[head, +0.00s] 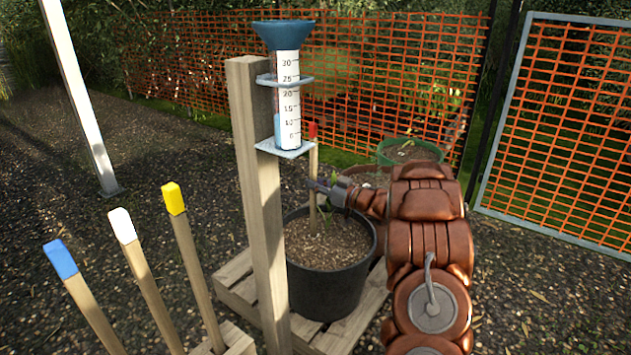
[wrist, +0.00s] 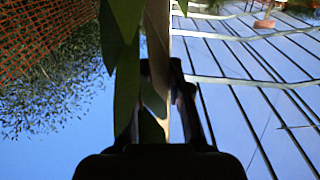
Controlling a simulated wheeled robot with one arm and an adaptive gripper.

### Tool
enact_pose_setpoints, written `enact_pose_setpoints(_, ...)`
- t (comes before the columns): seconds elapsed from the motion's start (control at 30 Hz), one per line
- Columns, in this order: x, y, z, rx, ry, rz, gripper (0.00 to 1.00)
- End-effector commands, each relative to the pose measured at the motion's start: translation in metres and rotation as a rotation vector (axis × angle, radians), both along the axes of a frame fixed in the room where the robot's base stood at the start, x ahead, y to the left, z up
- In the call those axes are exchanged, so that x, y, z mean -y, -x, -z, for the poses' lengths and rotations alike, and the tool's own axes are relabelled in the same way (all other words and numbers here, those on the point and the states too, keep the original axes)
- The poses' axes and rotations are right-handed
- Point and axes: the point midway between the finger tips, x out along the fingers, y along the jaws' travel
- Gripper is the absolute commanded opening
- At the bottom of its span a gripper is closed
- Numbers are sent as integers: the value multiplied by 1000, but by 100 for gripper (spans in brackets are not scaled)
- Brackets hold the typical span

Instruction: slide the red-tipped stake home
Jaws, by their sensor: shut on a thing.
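The red-tipped stake (head: 312,165) stands about upright in the black plant pot (head: 330,290), its lower end at the brown soil (head: 325,250). Its red tip shows just right of the rain gauge's bracket. My gripper (head: 320,188) reaches in from the right and is shut on the stake between the bracket and the pot rim. In the wrist view, the pale stake (wrist: 157,35) runs between the dark fingers of my gripper (wrist: 162,105). Green leaves (wrist: 120,45) hang beside it and partly cover it. How deep the stake sits cannot be seen.
A wooden post (head: 257,190) with the rain gauge (head: 287,100) stands close left of the stake. Blue, white and yellow (head: 173,198) tipped stakes stand at the front left. The pot rests on a wooden pallet (head: 235,268). A green-rimmed pot (head: 410,150) is behind my arm.

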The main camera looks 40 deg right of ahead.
Motion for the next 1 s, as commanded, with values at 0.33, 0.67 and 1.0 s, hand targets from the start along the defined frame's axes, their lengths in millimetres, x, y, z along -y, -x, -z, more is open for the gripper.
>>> enact_pose_setpoints(0.33, 0, 0, 11, 0, -1, 1, 0)
enact_pose_setpoints(0.67, 0, 0, 16, 1, 1, 1, 0)
enact_pose_setpoints(1.0, 0, 0, 16, 1, 1, 0, 41)
